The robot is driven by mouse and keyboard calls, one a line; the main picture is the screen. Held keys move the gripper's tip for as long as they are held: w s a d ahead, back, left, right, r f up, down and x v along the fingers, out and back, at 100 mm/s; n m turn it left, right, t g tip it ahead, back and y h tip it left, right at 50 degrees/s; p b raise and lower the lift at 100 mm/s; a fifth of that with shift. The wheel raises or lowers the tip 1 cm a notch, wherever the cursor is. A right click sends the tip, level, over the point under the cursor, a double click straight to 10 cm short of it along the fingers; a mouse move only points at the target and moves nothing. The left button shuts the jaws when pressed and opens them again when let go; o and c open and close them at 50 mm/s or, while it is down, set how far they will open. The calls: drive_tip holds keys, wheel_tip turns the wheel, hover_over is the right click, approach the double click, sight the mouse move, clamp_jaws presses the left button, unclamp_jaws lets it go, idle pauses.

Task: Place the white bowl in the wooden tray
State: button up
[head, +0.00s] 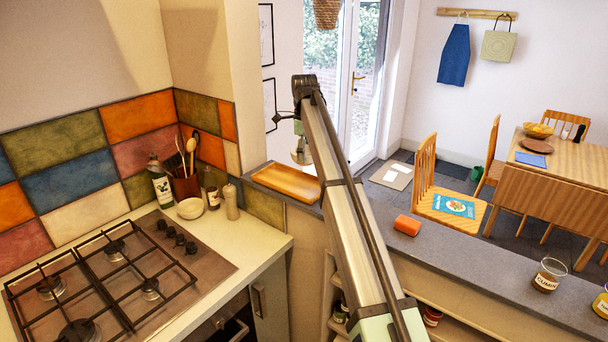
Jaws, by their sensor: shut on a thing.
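The wooden tray (272,182) lies on the grey ledge, behind my arm, which hides its right part. A white bowl (190,208) stands on the counter by the utensil pot. My gripper (300,146) is above the tray and is partly hidden by my arm. It is shut on a pale thing (301,157), which is small and half covered, so I cannot tell what it is. A gap seems to show between this thing and the tray.
A bottle (160,182), utensil pot (187,187) and pepper mill (231,202) stand near the bowl. The gas hob (110,280) fills the counter's front left.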

sight(305, 188)
wheel_tip(305, 188, down, 10)
drive_tip(key=p, duration=0.2)
drive_tip(key=shift+r+p, duration=0.15)
drive_tip(key=shift+p, duration=0.25)
drive_tip(key=o, duration=0.9)
wheel_tip(305, 188, up, 12)
drive_tip(key=b, duration=0.4)
drive_tip(key=shift+s, duration=0.1)
